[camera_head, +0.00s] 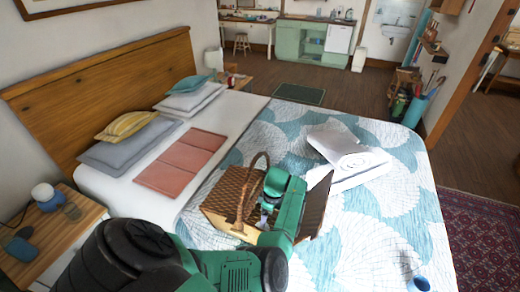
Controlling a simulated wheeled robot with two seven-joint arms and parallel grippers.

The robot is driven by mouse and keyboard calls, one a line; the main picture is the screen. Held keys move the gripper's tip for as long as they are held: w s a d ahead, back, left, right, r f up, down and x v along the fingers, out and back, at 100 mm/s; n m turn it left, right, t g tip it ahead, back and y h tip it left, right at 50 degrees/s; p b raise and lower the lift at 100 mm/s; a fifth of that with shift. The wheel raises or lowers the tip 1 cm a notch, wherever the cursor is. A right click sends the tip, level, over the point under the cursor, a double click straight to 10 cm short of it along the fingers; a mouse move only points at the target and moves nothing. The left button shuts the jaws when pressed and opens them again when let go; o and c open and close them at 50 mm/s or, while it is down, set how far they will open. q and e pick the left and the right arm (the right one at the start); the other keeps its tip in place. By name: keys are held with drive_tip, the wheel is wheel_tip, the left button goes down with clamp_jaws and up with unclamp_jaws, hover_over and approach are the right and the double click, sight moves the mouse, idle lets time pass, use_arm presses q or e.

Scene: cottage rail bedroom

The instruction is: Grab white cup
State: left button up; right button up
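A brown wicker picnic basket (224,216) with an arched handle and a raised lid stands on the bed. My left arm comes in from the lower left, and its green-and-grey gripper (268,207) is at the basket, beside the handle. The fingers are small and partly hidden, so I cannot tell whether they are open or hold anything. I cannot clearly make out a white cup; the basket's inside is mostly hidden by my arm and the lid. A small blue cup-like object (418,284) is at the bottom right on the bed. My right gripper is not in view.
The bed's patterned quilt (385,225) is mostly clear to the right of the basket. Folded white towels (345,150) lie behind it, and a pink folded cloth (182,160) lies to its left. A wooden nightstand (60,237) with small items is at the left.

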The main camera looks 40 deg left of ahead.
use_arm(q)
drive_tip(key=f+b, duration=0.2)
drive_tip(key=a+f+b, duration=0.1)
drive_tip(key=f+b, duration=0.1)
drive_tip(key=f, duration=0.1)
drive_tip(key=f+b, duration=0.2)
drive_tip(key=f, duration=0.1)
drive_tip(key=shift+s+a+f, duration=0.2)
drive_tip(key=shift+s+a, duration=0.05)
drive_tip(key=shift+a, duration=0.05)
wheel_tip(320, 180, down, 3)
drive_tip(key=b, duration=0.3)
drive_tip(key=shift+b, duration=0.3)
drive_tip(key=shift+f, duration=0.1)
drive_tip(key=shift+a+r, duration=0.15)
drive_tip(key=shift+r, duration=0.05)
drive_tip(key=shift+s, duration=0.1)
drive_tip(key=c, duration=1)
drive_tip(key=shift+c, duration=0.9)
drive_tip(key=shift+r, duration=0.1)
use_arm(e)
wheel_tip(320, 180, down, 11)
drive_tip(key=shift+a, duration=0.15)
